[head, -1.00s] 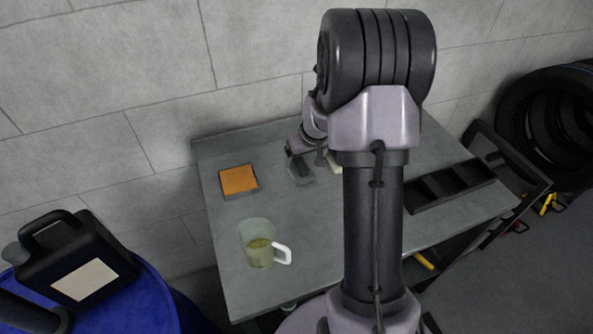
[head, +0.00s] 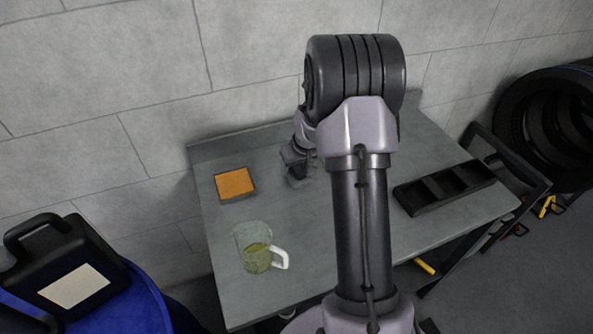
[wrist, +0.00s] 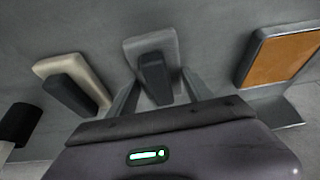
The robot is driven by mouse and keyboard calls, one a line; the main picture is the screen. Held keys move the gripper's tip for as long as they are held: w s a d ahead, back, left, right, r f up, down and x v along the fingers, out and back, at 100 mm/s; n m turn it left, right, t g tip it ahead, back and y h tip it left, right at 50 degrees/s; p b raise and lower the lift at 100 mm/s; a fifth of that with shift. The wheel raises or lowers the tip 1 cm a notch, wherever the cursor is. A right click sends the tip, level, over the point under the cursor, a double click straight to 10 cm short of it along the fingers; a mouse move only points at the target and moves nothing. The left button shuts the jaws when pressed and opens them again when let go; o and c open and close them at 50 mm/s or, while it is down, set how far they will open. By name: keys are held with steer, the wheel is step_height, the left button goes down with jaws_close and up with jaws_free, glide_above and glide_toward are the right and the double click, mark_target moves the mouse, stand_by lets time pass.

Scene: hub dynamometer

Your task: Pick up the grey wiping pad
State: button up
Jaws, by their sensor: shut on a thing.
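The grey wiping pad (wrist: 146,45) is a flat grey block with a dark upright grip on top, in the middle of the wrist view. My gripper (wrist: 158,84) is shut on it, with one finger on each side of the dark grip. In the head view my gripper (head: 298,172) is low over the back of the table, and my arm hides much of this spot. I cannot tell whether the pad still touches the table.
A beige pad (wrist: 95,66) with a dark grip lies left in the wrist view. A black compartment tray (head: 445,188) is at right. The wall is close behind.

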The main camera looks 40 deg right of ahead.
mark_target(298, 166)
steer(key=shift+r, duration=0.1)
steer(key=shift+r+p, duration=0.3)
steer(key=shift+r, duration=0.05)
steer(key=p+v, duration=0.1)
steer(key=v, duration=0.2)
steer(key=shift+w+r, duration=0.1)
steer(key=s+a, duration=0.1)
steer(key=s, duration=0.3)
steer(key=s+a+b, duration=0.1)
steer(key=s+a, duration=0.1)
steer(key=s, duration=0.3)
steer(key=s+a+r+b, duration=0.1)
steer(key=s, duration=0.4)
steer(key=shift+s+a, duration=0.2)
steer(key=shift+r, duration=0.1)
steer(key=o, duration=0.6)
steer(key=c, duration=0.4)
steer(key=shift+w, duration=0.1)
